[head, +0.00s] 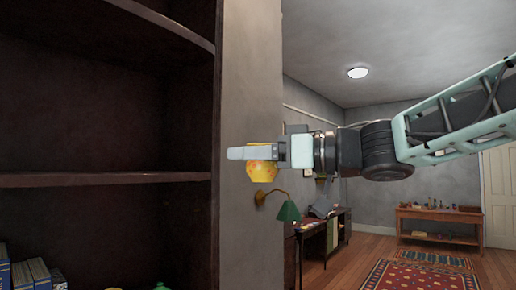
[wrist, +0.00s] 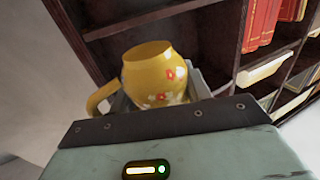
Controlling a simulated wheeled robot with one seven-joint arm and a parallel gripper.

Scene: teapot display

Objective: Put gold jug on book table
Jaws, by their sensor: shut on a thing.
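The gold jug (wrist: 150,75) is yellow with red and white painted flowers. In the wrist view its handle points left and its open rim faces up. My gripper (head: 258,153) is shut on the jug. In the head view the jug (head: 263,171) hangs in mid-air beside the end wall of a dark shelf unit, partly covered by my gripper finger. A wooden table (head: 440,214) with several small items on it stands far off at the right. I cannot tell whether it is the book table.
A dark shelf unit (head: 110,180) fills the left, with blue books (head: 35,272) low down. A desk (head: 325,238) and a green lamp (head: 288,211) stand beyond the grey wall. A red patterned rug (head: 420,275) lies on the wooden floor. Red books (wrist: 262,22) show in the wrist view.

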